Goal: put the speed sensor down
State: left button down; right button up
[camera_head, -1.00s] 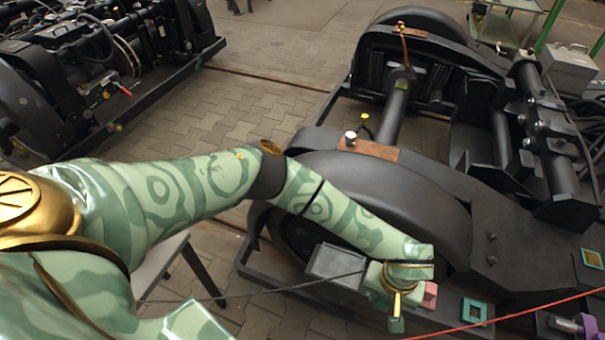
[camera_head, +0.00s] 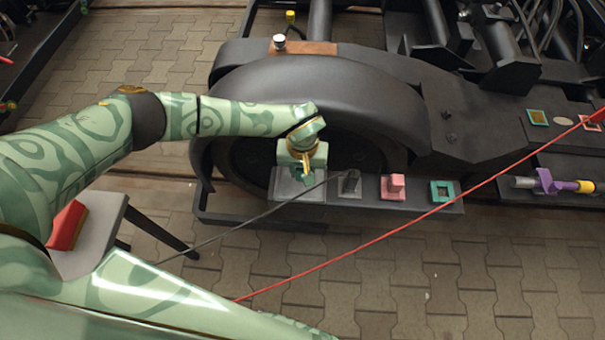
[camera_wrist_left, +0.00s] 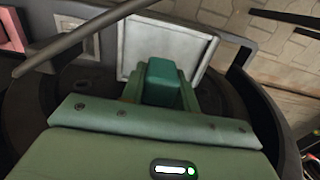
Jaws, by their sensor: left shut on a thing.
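My left gripper (camera_head: 303,172) is shut on a small teal-green block, which I take to be the speed sensor. In the left wrist view the speed sensor (camera_wrist_left: 163,78) shows between the fingers, in front of a pale grey square tray (camera_wrist_left: 165,42). In the head view the gripper is over this grey tray (camera_head: 298,190), at the left end of the dark ledge. The gripper hides most of the block there, and I cannot tell whether it touches the tray. My right gripper is not in view.
A black cable (camera_head: 240,222) and a red line (camera_head: 350,249) cross in front. The big wheel guard (camera_head: 320,95) rises behind.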

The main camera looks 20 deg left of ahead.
pick_arm(q)
jog(key=f, duration=0.1)
jog(key=f+b, duration=0.2)
jog(key=f, duration=0.1)
jog(key=shift+w+a+f, duration=0.1)
jog(key=shift+w+a, duration=0.05)
jog(key=shift+a, duration=0.15)
jog(key=shift+r, duration=0.2)
jog(key=c, duration=1.5)
grip_release()
jog(key=shift+f, duration=0.2)
jog(key=o, duration=0.4)
jog(key=shift+o, duration=0.2)
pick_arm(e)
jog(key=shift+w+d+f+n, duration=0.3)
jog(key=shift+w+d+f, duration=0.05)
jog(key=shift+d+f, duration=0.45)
pick_arm(q)
jog(key=shift+r, duration=0.1)
